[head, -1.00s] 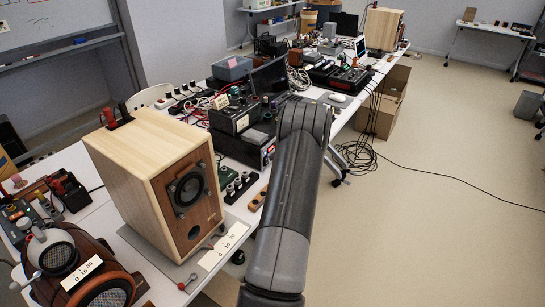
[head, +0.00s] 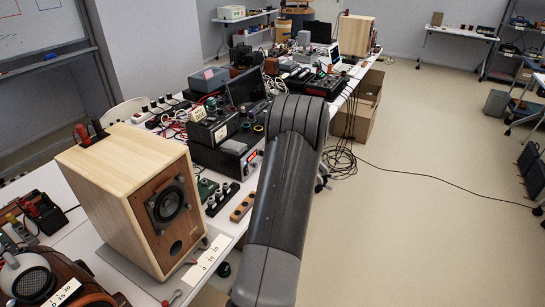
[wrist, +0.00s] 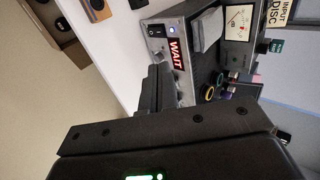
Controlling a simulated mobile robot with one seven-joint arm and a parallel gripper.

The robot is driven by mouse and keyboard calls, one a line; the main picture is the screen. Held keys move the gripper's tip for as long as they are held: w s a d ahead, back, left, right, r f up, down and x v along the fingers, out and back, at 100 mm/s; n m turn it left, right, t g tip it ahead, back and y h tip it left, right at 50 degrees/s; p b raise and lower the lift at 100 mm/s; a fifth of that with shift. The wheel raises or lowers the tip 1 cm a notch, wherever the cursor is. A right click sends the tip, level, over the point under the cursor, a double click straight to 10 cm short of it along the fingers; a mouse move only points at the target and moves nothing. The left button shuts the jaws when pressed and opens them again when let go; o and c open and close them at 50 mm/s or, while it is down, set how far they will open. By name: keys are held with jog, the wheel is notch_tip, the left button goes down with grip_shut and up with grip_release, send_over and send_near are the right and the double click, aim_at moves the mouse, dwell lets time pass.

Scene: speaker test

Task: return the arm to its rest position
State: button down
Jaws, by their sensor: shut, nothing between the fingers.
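My arm (head: 284,190) rises from the bottom centre of the head view and bends at a ribbed joint in front of the bench. My gripper is hidden in the head view. In the wrist view my gripper (wrist: 160,84) shows its dark fingers closed together with nothing between them. Beyond the fingertips is a dark instrument (wrist: 185,45) with a lit red "WAIT" display, a blue light and a switch. I cannot tell the gap between them.
A wooden speaker (head: 125,195) stands on the near bench, left of my arm. Electronics, including a black amplifier (head: 228,160), crowd the bench behind it. An open cardboard box (head: 358,118) and trailing cables (head: 342,162) are on the floor. Open floor (head: 430,220) lies to the right.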

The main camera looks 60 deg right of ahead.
jog(key=shift+w, duration=0.1)
dwell(0.3)
